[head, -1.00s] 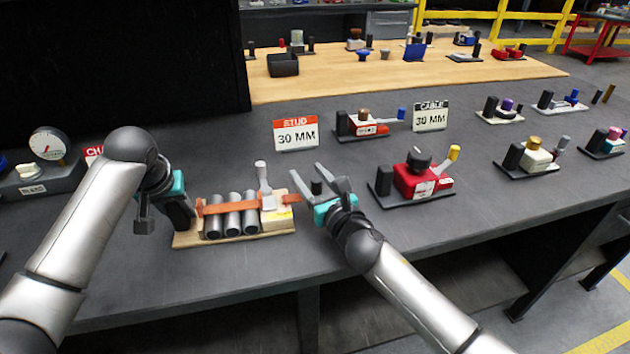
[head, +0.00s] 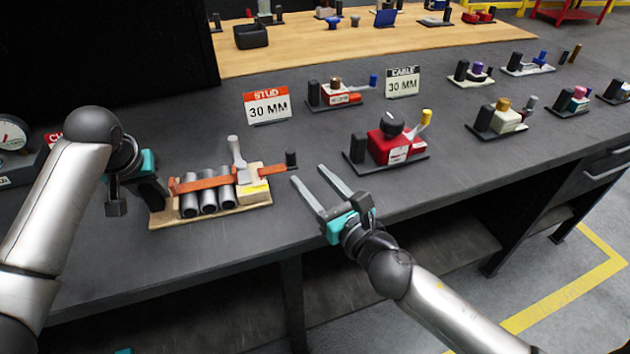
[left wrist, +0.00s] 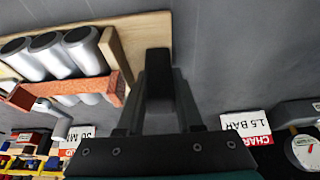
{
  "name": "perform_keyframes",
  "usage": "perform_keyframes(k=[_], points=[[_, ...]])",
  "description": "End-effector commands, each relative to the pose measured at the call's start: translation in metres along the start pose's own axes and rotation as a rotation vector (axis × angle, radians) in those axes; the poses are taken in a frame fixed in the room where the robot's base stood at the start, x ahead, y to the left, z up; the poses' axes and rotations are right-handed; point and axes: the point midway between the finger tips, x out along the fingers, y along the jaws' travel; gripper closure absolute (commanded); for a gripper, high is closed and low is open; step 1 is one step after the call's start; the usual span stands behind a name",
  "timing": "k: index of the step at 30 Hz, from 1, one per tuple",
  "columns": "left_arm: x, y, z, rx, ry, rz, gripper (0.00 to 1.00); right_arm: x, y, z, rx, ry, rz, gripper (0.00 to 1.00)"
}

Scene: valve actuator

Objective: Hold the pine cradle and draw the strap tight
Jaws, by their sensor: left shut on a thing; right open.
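The pine cradle (head: 222,213) sits on the grey bench and carries several grey cylinders (head: 207,204). An orange-brown strap (head: 205,183) runs across them, past an upright light-grey lever (head: 236,152) by a pale block, towards a black tab (head: 291,159) at the right. Whether strap and tab join is unclear. My left gripper (head: 150,192) is shut on a dark grip (left wrist: 158,78) at the cradle's left end. The cradle also shows in the left wrist view (left wrist: 147,30), with the strap (left wrist: 98,88). My right gripper (head: 308,180) is open and empty, just right of the tab.
Signs for stud (head: 267,105) and cable (head: 402,82) stand behind. A red block device (head: 390,148) on a dark plate stands right of my right gripper. A gauge unit (head: 14,150) stands far left. The bench front edge runs below the cradle.

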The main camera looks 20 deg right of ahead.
Motion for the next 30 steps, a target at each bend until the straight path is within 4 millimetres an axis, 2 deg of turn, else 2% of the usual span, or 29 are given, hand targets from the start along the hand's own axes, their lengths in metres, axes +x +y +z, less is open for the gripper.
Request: perform_keyframes(k=[1,13,14,15,23,30], points=[[0.0051,-0.0006,0.0064,0.001,-0.019,-0.003,1.0,-0.0016,0.0,-0.0002,-0.001,0.0,0.0,0.43],[0.0051,-0.0006,0.0064,0.001,-0.019,-0.003,1.0,-0.0025,0.0,-0.0003,-0.001,0.0,0.0,0.43],[0.0051,-0.0006,0.0064,0.001,-0.019,-0.003,0.63,-0.0025,0.0,-0.0003,-0.001,0.0,0.0,0.43],[0.0051,-0.0006,0.0064,0.001,-0.018,-0.003,0.58,-0.0025,0.0,-0.0003,-0.001,0.0,0.0,0.43],[0.0025,-0.0003,0.0031,0.0,-0.009,-0.001,0.3,-0.0024,0.0,-0.0001,0.0,0.0,0.0,0.43],[0.0006,0.0001,0.0015,0.0,-0.004,0.0,0.3,-0.0023,0.0001,-0.0001,0.0,0.0,0.0,0.43]])
